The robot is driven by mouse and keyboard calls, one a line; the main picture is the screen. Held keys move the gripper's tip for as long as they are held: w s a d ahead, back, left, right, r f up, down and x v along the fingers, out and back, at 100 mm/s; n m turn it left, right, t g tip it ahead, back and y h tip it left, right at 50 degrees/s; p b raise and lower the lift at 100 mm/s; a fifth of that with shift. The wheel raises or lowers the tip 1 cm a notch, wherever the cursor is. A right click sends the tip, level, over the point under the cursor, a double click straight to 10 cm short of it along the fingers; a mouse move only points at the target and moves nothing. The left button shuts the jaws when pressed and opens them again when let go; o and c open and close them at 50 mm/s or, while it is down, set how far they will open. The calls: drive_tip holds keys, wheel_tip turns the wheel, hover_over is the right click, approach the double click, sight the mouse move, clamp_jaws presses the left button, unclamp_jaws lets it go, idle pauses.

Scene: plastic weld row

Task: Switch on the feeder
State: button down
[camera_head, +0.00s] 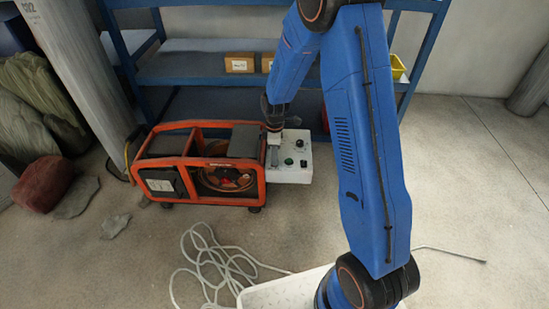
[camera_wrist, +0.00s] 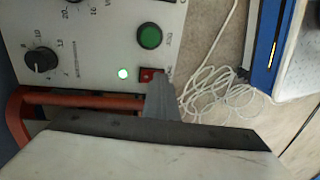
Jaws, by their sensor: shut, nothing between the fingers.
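The feeder (camera_head: 195,160) is an orange-framed unit on the floor with a reel inside and a white control panel (camera_head: 296,165) on its right. In the wrist view the panel (camera_wrist: 95,45) carries a small red rocker switch (camera_wrist: 147,74), a small bright green lamp (camera_wrist: 122,73) that looks lit, a larger green button (camera_wrist: 150,37) and a black knob (camera_wrist: 40,60). My gripper (camera_head: 274,153) is shut and empty, at the panel's left part. Its grey fingertip (camera_wrist: 161,98) overlaps the edge of the red switch; I cannot tell whether it touches. The switch's lower right part is hidden.
A blue shelf rack (camera_head: 200,75) with small cardboard boxes (camera_head: 239,63) stands behind the feeder. A pale coiled cable (camera_head: 210,262) lies on the floor in front. Rocks (camera_head: 45,184) and a pillar (camera_head: 80,85) are at left. Floor at right is mostly clear.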

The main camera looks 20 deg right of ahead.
drive_tip(key=shift+w+d+r, duration=0.1)
drive_tip(key=shift+w+d, duration=0.15)
drive_tip(key=shift+w, duration=0.5)
wheel_tip(320, 180, up, 14)
drive_tip(key=w, duration=0.1)
drive_tip(key=shift+w+d, duration=0.25)
drive_tip(key=shift+w, duration=0.05)
idle(0.4)
drive_tip(key=shift+s+a, duration=0.25)
drive_tip(key=shift+s, duration=0.45)
